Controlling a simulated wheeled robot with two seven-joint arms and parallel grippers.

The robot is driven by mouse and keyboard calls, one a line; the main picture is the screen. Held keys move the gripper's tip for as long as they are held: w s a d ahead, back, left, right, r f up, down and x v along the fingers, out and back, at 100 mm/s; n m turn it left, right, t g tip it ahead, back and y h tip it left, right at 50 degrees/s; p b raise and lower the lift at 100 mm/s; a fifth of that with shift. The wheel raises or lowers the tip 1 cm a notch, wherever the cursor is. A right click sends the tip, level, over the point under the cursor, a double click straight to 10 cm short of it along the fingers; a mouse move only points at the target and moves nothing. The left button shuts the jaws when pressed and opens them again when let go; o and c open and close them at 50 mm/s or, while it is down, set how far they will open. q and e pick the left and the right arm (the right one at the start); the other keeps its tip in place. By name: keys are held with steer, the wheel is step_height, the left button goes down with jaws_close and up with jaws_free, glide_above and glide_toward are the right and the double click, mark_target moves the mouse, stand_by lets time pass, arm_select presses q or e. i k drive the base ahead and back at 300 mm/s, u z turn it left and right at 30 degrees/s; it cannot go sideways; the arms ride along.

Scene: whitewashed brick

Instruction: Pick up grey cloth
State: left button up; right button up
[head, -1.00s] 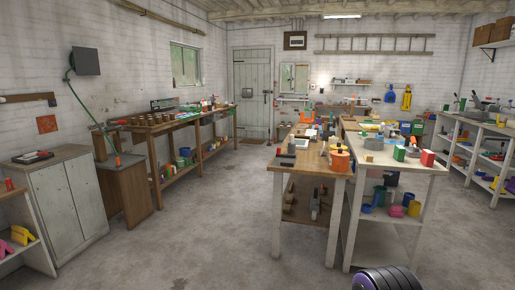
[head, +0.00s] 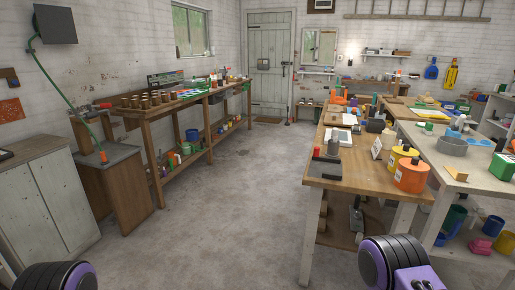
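I cannot make out a grey cloth for certain. A small flat dark grey thing (head: 325,171) lies at the near left corner of the wooden-topped table (head: 368,186), with a dark upright object on or behind it. It is too small to tell whether it is cloth. Neither gripper is in view. Only black and purple parts of my own arms show at the bottom left and bottom right edges.
An orange tin (head: 411,176) and a yellow tin (head: 398,160) stand on the wooden-topped table. A pale table (head: 455,178) adjoins it on the right. A long workbench (head: 183,106) and a cabinet (head: 48,205) line the left. The concrete floor (head: 232,200) between is clear.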

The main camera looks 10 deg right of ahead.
mark_target(355, 130)
steer(key=i, duration=7.1)
steer(key=z, duration=4.35)
